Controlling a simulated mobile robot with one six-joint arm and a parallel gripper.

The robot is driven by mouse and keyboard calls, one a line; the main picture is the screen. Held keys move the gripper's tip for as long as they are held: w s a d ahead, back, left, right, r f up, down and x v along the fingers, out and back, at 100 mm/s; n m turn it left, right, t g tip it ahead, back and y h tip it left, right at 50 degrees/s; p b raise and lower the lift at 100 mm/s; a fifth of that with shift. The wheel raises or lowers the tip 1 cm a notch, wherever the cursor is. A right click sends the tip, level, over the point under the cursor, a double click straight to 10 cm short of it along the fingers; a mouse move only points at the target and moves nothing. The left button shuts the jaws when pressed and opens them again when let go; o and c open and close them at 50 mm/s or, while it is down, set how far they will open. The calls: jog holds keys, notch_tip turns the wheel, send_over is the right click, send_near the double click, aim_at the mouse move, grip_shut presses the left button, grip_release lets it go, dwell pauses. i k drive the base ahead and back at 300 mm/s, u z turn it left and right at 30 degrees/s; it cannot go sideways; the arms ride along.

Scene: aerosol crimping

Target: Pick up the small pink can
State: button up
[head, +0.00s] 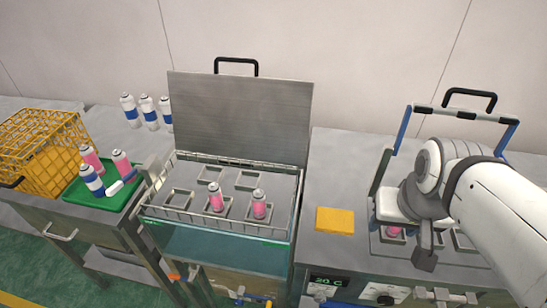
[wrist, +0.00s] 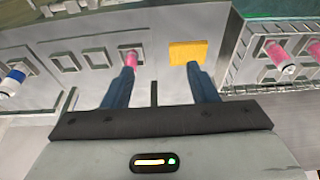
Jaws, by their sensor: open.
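A small pink can (head: 394,232) stands in the left slot of the right-hand station, partly hidden by my arm in the head view. In the wrist view a pink can (wrist: 131,58) sits in a slot just beyond the tip of my left-hand finger. My gripper (wrist: 160,78) is open and nothing shows between its two blue fingers. The can appears in line with the left-hand finger, not between the fingers; I cannot tell the distance. Other pink cans stand in the central bath (head: 214,197) and on the green tray (head: 75,192).
A yellow block (head: 335,220) lies left of the right station. The central bath has a raised lid (head: 240,115). A yellow crate (head: 45,150) and blue-white cans (head: 148,112) are at the left. A blue-sided frame (head: 403,137) stands near my arm.

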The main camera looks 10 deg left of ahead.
aim_at(258, 199)
jog(key=z, duration=2.3)
jog(key=k, duration=2.15)
jog(key=u, duration=1.1)
jog(key=i, duration=1)
jog(key=u, duration=0.05)
